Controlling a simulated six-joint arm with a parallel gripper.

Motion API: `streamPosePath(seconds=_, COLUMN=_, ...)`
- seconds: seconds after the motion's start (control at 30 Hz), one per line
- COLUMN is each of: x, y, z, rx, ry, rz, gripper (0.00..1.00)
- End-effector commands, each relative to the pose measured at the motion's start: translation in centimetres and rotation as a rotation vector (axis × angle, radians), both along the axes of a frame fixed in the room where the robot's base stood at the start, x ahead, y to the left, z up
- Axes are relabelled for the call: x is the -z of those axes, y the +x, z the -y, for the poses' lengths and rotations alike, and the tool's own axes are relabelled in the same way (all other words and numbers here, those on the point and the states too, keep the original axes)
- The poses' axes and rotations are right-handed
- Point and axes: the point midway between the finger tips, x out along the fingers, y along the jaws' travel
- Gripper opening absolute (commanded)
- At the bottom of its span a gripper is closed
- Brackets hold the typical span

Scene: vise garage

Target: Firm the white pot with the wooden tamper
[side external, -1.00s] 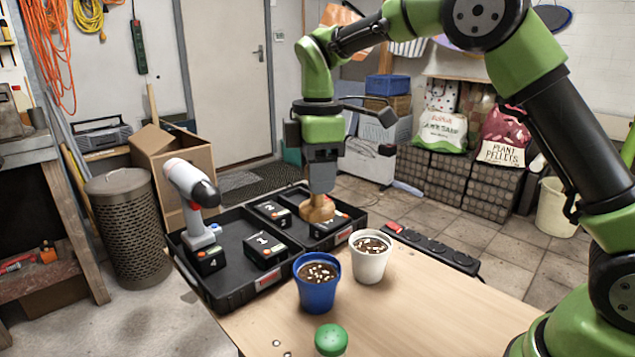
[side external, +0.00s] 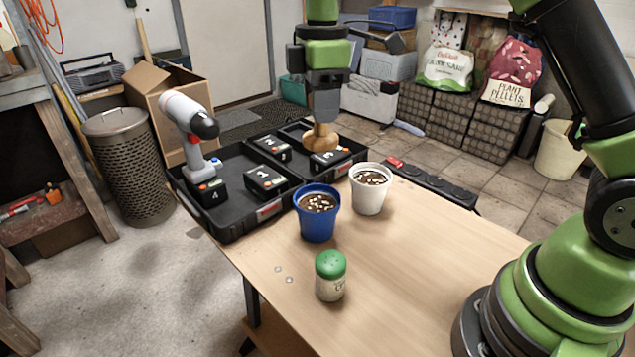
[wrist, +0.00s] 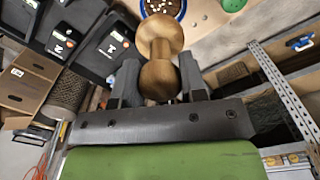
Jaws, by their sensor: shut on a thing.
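My gripper (side external: 324,108) is shut on the wooden tamper (side external: 321,138) and holds it upright above the right half of the black tray. In the wrist view the tamper (wrist: 160,62) sits between my two fingers (wrist: 158,85). The white pot (side external: 369,199) stands on the table in front and to the right of the tamper, apart from it. Dark soil with white bits fills it. I cannot make out the white pot in the wrist view.
A blue pot (side external: 317,224) with similar soil stands left of the white pot. A green-capped shaker (side external: 330,277) stands in front. The black tray (side external: 240,229) holds numbered battery packs and a drill (side external: 190,120). A power strip (side external: 435,183) lies right. The table's right part is clear.

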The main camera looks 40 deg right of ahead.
Motion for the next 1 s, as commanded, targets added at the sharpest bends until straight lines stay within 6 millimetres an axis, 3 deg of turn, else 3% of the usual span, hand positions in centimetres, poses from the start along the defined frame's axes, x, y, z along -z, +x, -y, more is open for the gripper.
streamPosePath(seconds=0.2, x=2.9, y=-0.4, z=6.5, rx=0.010, ry=-0.001, rz=-0.005, gripper=0.20)
streamPosePath(seconds=0.4, x=5.1, y=-1.6, z=11.1, rx=0.007, ry=0.001, rz=0.000, gripper=0.20)
streamPosePath(seconds=0.57, x=6.1, y=-1.9, z=12.3, rx=0.003, ry=0.002, rz=0.001, gripper=0.20)
streamPosePath(seconds=1.0, x=10.4, y=-1.9, z=12.2, rx=0.002, ry=0.001, rz=0.000, gripper=0.20)
